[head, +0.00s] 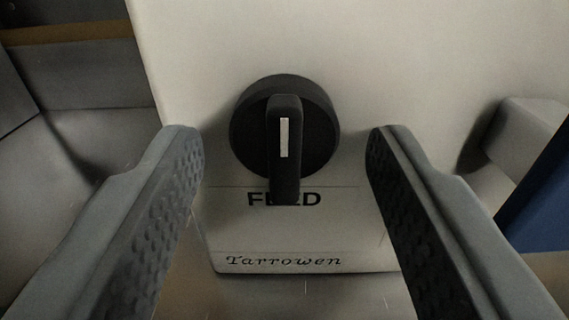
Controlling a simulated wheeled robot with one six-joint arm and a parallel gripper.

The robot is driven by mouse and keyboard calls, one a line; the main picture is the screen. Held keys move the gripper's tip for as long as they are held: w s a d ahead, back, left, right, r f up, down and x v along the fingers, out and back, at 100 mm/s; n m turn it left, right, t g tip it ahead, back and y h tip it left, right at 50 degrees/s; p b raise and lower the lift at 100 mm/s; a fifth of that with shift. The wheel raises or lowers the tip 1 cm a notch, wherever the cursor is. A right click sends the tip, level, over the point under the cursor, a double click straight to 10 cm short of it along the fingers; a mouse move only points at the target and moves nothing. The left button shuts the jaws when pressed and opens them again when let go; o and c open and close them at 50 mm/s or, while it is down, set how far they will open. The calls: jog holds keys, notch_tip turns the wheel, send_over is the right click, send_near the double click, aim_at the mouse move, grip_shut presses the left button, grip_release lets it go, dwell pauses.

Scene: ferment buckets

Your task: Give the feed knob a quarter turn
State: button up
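The feed knob (285,140) is a black round dial with a raised bar handle and a white mark on the bar. The bar stands vertical in the picture, and its lower end covers part of the printed word FEED. The knob sits on the front of a pale panel (400,60). My gripper (284,145) is open, with one grey textured finger on each side of the knob. Both fingers show clear gaps to the dial and its bar. Nothing is held between them.
The panel's lower edge carries the name Tarrowen. A light grey block (530,130) and a blue object (540,195) stand at the right, close to my right finger. A grey surface (50,190) and a brown strip (70,33) show at the left.

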jog(key=c, duration=0.8)
jog(key=shift+c, duration=0.2)
jog(key=shift+m, duration=2.9)
jog(key=o, duration=1)
jog(key=shift+c, duration=0.2)
jog(key=shift+s, duration=0.15)
jog(key=s, duration=1.7)
jog(key=shift+a, duration=0.35)
